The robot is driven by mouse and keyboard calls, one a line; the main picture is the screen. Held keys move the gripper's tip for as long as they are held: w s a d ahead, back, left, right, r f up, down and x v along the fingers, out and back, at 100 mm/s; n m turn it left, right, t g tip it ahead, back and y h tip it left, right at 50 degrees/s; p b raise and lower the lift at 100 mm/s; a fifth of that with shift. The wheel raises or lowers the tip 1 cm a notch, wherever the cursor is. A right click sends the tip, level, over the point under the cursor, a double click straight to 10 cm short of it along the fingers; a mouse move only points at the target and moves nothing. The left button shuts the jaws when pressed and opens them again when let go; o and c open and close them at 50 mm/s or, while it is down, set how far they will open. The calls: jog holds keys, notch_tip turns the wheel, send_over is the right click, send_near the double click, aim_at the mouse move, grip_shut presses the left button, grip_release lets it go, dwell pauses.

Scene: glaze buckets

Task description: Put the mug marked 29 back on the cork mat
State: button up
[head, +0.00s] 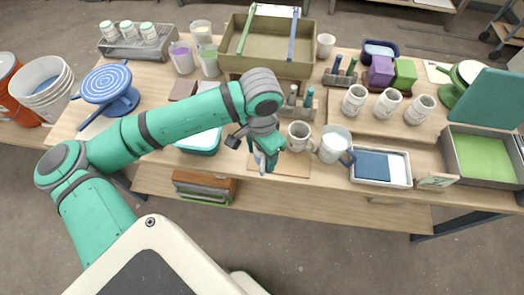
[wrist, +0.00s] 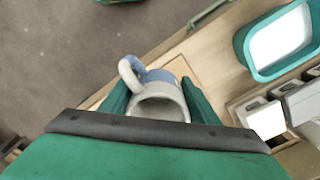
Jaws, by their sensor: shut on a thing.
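My gripper (head: 265,162) is at the front edge of the table, pointing down. In the wrist view its fingers (wrist: 158,100) are closed on both sides of a white and blue mug (wrist: 160,108). The mug's handle points to the upper left there. In the head view only a pale sliver of this mug (head: 260,161) shows beside the fingers. No number on it can be read. The tan cork mat (head: 294,168) lies beneath and right of the gripper. Whether the mug touches the mat cannot be told.
A pale mug (head: 299,136) stands close behind the mat, and a larger white mug with a blue handle (head: 334,146) to its right. A teal tub (head: 199,143) is left of the gripper. A white tray (head: 381,166) lies further right. The mat's right front is bare.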

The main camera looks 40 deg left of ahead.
jog(key=w+a+f, duration=0.2)
jog(key=f, duration=0.1)
jog(key=w+a+f, duration=0.1)
jog(key=shift+w+f, duration=0.3)
jog(key=shift+f, duration=0.1)
jog(key=shift+w+a+f, duration=0.25)
jog(key=shift+a+f, duration=0.05)
jog(key=shift+f, duration=0.25)
jog(key=shift+w+a+f, duration=0.1)
jog(key=shift+w+f, duration=0.05)
jog(key=shift+f, duration=0.75)
jog(key=shift+w+f, duration=0.1)
jog(key=shift+f, duration=0.8)
jog(key=shift+f, duration=0.15)
jog(key=o, duration=1.3)
notch_tip(320, 180, up, 12)
jog(key=shift+r, duration=0.2)
